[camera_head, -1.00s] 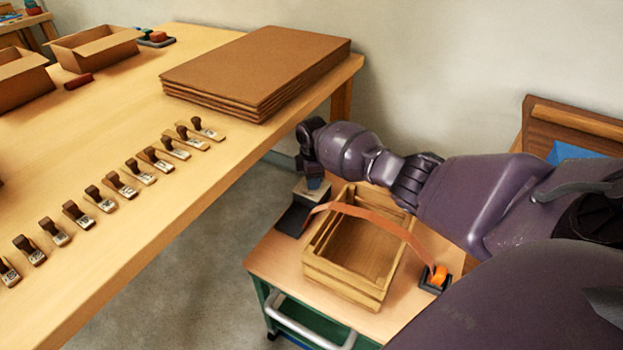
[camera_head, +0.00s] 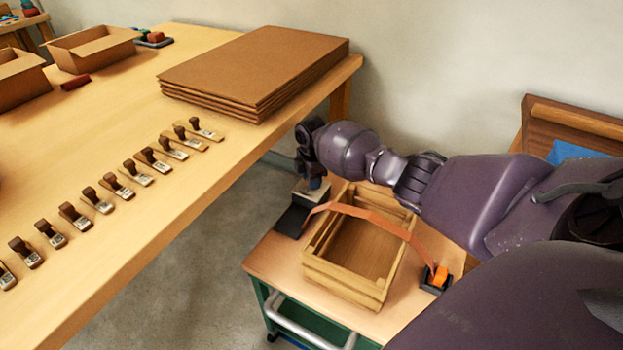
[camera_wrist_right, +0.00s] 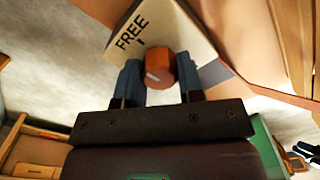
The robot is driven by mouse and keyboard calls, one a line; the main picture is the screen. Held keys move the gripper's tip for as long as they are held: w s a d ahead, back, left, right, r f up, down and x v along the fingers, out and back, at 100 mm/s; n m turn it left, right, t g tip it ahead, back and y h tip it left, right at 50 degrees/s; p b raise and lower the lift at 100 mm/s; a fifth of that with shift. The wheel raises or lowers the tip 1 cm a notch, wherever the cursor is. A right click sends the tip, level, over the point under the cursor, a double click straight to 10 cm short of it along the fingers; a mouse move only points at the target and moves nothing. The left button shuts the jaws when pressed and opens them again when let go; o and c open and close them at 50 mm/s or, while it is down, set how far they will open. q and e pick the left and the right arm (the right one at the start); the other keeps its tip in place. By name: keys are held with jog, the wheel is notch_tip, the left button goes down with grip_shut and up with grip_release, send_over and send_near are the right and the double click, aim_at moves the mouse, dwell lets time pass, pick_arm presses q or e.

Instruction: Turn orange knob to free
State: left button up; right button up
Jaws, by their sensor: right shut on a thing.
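The orange knob (camera_wrist_right: 160,66) shows in the right wrist view, on a pale block (camera_wrist_right: 165,28) marked FREE with a short dark tick. My right gripper (camera_wrist_right: 158,77) is shut on the knob, one finger at each side. A pale mark shows on the knob's lower left face; I cannot tell whether it lines up with the tick. In the head view my right gripper (camera_head: 314,184) reaches down over the block (camera_head: 310,193), hiding the knob. My left gripper is not in view.
An orange strap (camera_head: 372,215) arches over a wooden crate (camera_head: 345,283) to an orange piece (camera_head: 440,276) in a dark bracket, all on a small cart (camera_head: 270,262). A large table (camera_head: 130,235) at left carries stacked cardboard (camera_head: 262,62) and several stamps (camera_head: 75,216).

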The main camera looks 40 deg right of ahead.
jog(key=o, duration=0.9)
jog(key=shift+r, duration=0.15)
jog(key=shift+r, duration=0.35)
notch_tip(320, 180, up, 8)
jog(key=p, duration=0.2)
jog(key=shift+r+p, duration=0.2)
jog(key=shift+p, duration=0.1)
jog(key=shift+r, duration=0.75)
